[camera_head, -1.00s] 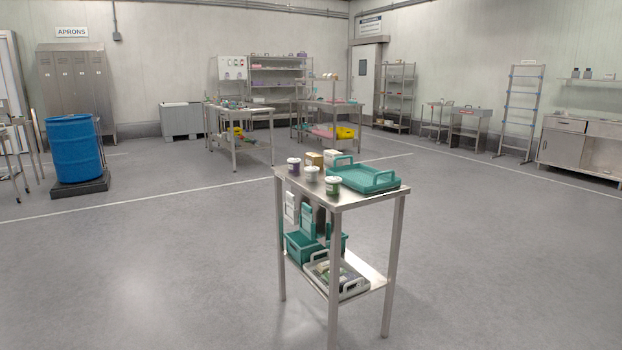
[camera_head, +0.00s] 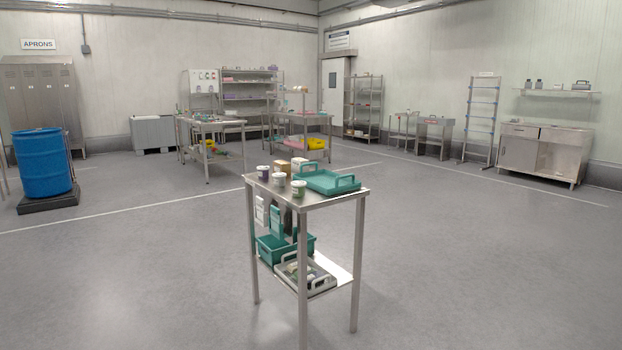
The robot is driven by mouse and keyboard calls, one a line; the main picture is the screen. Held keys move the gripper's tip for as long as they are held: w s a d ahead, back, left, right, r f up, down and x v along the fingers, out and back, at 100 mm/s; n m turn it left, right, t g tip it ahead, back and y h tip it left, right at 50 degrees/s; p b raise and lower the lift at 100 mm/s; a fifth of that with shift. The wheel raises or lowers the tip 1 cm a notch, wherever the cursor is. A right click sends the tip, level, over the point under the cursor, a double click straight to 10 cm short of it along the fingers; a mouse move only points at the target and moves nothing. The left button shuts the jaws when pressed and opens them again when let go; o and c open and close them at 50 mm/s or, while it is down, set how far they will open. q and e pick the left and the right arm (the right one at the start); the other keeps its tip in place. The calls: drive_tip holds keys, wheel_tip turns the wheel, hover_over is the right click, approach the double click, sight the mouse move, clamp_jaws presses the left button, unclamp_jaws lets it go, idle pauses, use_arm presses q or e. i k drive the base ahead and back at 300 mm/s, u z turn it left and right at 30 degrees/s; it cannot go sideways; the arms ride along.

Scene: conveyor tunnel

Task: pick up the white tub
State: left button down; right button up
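Three small tubs stand upright at the left end of the steel table's top (camera_head: 318,200). The middle one looks like the white tub (camera_head: 279,180). One with a purple body and pale lid (camera_head: 263,172) is to its left. One with a greenish body and pale lid (camera_head: 299,188) is to its right, near the front edge. Labels are too small to read. Neither of my grippers is in view.
A teal tray (camera_head: 345,184) takes up the right of the tabletop; cardboard and white boxes (camera_head: 283,166) stand behind the tubs. The lower shelf holds a teal crate (camera_head: 268,251) and a grey tray (camera_head: 322,284). Floor around the table is clear; a blue drum (camera_head: 42,165) stands left.

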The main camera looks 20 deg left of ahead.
sight(279, 178)
drive_tip(key=i, duration=2.8)
drive_tip(key=u, duration=1.5)
